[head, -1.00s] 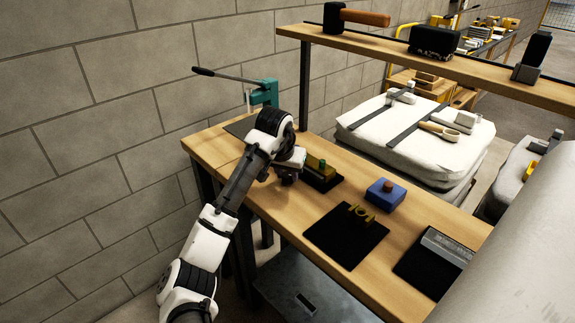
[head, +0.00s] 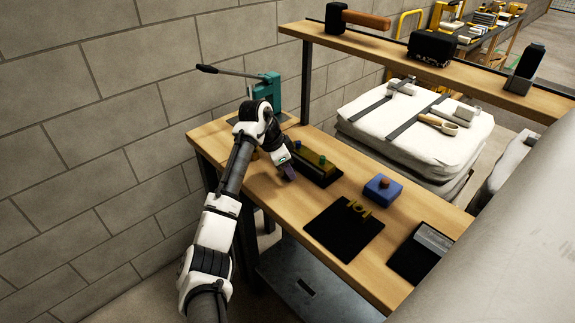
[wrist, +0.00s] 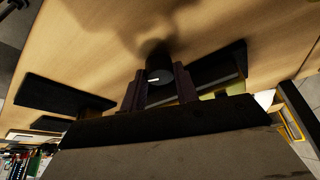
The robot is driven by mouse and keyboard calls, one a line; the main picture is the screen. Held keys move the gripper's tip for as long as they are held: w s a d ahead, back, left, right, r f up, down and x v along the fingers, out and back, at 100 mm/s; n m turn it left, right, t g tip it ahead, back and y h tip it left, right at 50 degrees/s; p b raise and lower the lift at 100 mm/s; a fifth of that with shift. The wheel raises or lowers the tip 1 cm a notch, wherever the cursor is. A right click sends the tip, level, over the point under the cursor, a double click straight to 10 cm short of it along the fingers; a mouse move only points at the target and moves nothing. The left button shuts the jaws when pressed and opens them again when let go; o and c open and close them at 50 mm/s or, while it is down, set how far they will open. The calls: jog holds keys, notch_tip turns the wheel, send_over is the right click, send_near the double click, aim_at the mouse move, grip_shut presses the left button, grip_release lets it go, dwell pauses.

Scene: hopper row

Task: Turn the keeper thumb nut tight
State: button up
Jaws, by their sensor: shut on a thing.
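My gripper (head: 288,174) is low over the bench at the near left side of a dark fixture with a yellowish block (head: 318,170). In the wrist view its two dark purple fingers (wrist: 160,88) are shut on a dark round knob with a short white mark, which looks like the thumb nut (wrist: 160,74). Bare wood shows behind the knob. Two small green knobs (head: 322,160) stand on the fixture. What the held knob is attached to, if anything, is hidden by my gripper.
A blue block with a brown knob (head: 383,188) and a black mat (head: 343,236) with yellow pieces lie to the right. A teal lever press (head: 268,92) stands at the bench's back left. A raised shelf (head: 440,62) runs along the back.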

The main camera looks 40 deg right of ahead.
jog(key=shift+m+g, duration=0.3)
jog(key=shift+m, duration=0.3)
jog(key=o, duration=1)
jog(key=shift+r, duration=0.1)
jog(key=b+v, duration=0.1)
jog(key=v, duration=1.2)
jog(key=shift+w+r+b, duration=0.1)
jog(key=shift+r+b, duration=0.25)
jog(key=shift+b, duration=0.05)
